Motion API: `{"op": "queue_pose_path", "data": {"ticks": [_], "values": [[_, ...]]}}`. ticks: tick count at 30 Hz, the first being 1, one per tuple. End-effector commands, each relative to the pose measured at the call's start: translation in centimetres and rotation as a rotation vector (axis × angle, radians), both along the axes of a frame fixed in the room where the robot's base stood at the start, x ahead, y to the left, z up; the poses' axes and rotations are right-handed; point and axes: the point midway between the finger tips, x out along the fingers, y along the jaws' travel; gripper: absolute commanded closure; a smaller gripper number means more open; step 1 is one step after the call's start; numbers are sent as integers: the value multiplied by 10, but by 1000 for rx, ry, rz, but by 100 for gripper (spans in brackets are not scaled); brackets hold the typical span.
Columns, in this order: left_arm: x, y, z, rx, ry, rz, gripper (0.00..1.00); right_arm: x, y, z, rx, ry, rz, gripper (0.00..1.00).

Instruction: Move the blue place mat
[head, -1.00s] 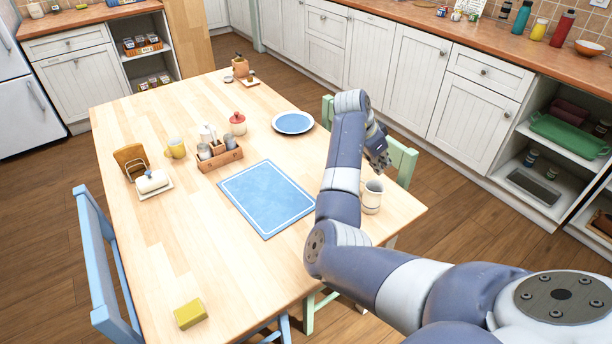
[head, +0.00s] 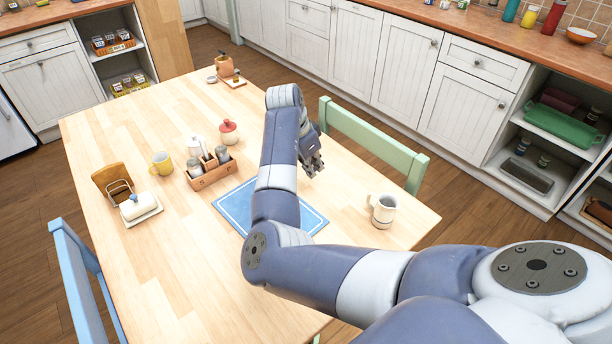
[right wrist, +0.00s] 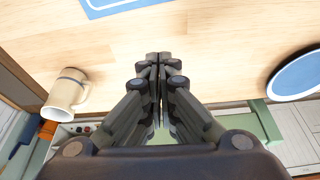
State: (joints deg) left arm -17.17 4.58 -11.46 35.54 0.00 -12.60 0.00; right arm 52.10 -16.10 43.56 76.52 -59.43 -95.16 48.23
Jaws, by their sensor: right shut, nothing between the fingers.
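The blue place mat (head: 233,205) lies flat on the wooden table, with a thin white border line. In the head view my right arm hides much of its middle. A corner of the mat (right wrist: 112,5) shows at the top of the right wrist view. My right gripper (head: 314,168) is above the table, beyond the mat and near the green chair side. In the right wrist view the fingers (right wrist: 159,62) are together with nothing between them. My left gripper is in neither view.
A cream mug (head: 382,210) stands right of the mat; a blue plate (right wrist: 296,76) shows in the wrist view. A wooden caddy (head: 215,173) stands close to the mat's far-left edge. A butter dish (head: 140,208) and yellow mug (head: 162,163) stand farther left. The table's near left is clear.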

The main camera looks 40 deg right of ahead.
Motion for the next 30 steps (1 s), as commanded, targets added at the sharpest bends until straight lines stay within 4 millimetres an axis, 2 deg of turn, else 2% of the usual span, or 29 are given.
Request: {"op": "queue_pose_path", "data": {"ticks": [5,12,15,18,21,30], "values": [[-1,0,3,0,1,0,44,-1,-10,-27,2,5,-1,100],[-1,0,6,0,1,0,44,-1,-28,-76,1,5,-1,100],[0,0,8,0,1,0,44,-1,-29,-91,2,3,1,100],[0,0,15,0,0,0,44,0,-9,-88,4,0,3,100],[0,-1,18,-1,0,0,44,-1,1,-88,2,1,2,100],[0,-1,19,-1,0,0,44,-1,9,-89,1,0,0,100]]}}
